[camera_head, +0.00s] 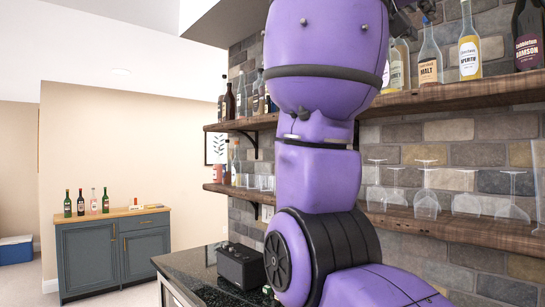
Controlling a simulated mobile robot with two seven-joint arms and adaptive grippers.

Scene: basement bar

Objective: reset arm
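My purple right arm rises from the bottom edge through the middle of the head view and leaves at the top, close to the camera. A small dark part of my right gripper (408,12) shows at the top edge, right of the arm. Its fingertips are not clear, so I cannot tell whether it is open or shut, or whether it holds anything. My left arm and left gripper are not in view.
An upper wooden shelf (465,95) holds bottles, and a lower shelf (460,228) holds glasses; both run behind my arm. A black box-shaped device (240,266) sits on the dark counter (185,262). A blue-grey cabinet (112,252) with several bottles stands far left. Open floor lies left.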

